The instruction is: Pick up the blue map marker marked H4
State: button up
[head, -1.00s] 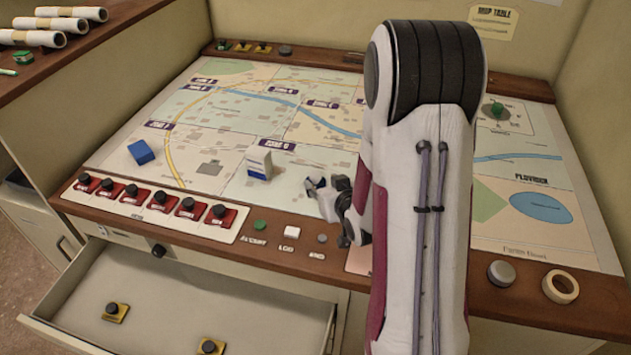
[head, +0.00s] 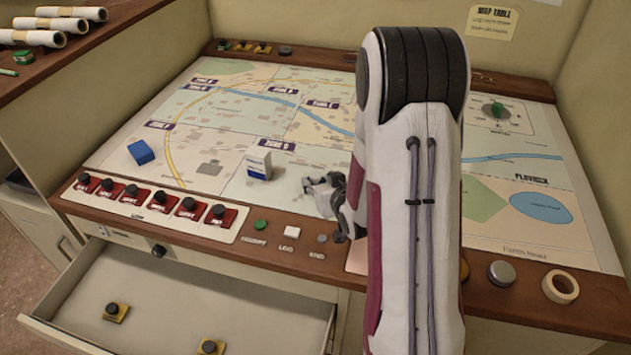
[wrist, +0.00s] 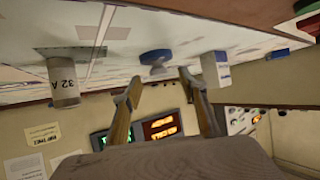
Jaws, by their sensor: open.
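The wrist view is upside down, with the map table at the top. A blue round-topped piece with a grey part (wrist: 156,58) stands on the map, just beyond my open fingertips and roughly in line with the gap between them. No H4 mark is legible on it. My arm appears to hide it in the head view. My gripper (wrist: 160,83) is open and empty; it also shows low over the map in the head view (head: 322,190).
A white-and-blue box (head: 259,166) stands left of my gripper, also in the wrist view (wrist: 215,70). A blue block (head: 140,152) lies further left. Red switches (head: 150,201) line the front edge. The drawer (head: 180,310) is open. Tape (head: 561,287) lies front right.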

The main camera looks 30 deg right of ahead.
aim_at(316, 175)
jog(key=shift+x, duration=2.6)
jog(key=shift+d+r, duration=0.1)
jog(key=shift+r, duration=0.05)
grip_shut()
